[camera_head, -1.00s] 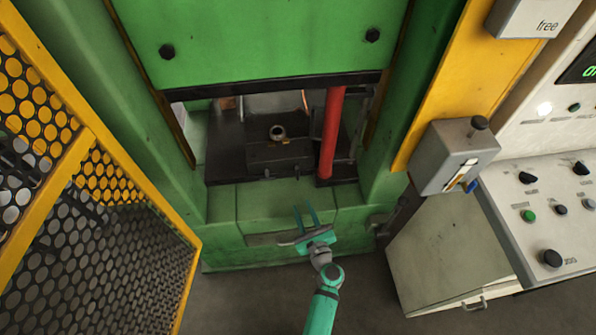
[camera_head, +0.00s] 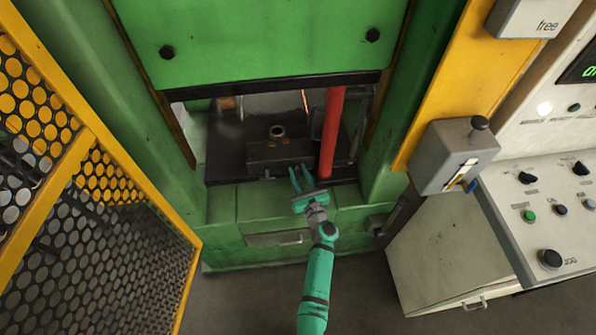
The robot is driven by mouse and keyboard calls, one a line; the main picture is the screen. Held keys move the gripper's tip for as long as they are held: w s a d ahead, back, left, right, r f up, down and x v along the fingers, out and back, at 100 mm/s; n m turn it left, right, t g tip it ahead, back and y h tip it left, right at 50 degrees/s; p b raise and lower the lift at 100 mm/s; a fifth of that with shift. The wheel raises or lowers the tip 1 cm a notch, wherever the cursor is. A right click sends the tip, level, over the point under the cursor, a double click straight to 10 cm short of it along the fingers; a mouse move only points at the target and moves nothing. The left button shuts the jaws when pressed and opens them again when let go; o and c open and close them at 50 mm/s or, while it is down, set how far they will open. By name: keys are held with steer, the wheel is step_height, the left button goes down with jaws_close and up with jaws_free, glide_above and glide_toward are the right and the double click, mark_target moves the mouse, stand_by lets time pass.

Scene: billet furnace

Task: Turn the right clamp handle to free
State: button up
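My gripper (camera_head: 301,170) is open, its two teal fingers pointing up toward the front edge of the dark press bed (camera_head: 225,170). Nothing shows between the fingers. A dark block (camera_head: 280,152) with a round metal ring (camera_head: 277,132) on top sits on the bed, just beyond and left of the fingertips. A small dark peg (camera_head: 266,174) shows at the block's front left. The block's front right, where a similar small peg could be the right clamp handle, is covered by my fingers. I cannot tell whether they touch it.
A red upright post (camera_head: 331,133) stands close right of my fingers. The green press ram (camera_head: 265,45) hangs above the opening. A yellow mesh guard (camera_head: 95,180) is at left.

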steer(key=shift+w+a, duration=0.2)
steer(key=shift+w, duration=0.25)
jaws_close()
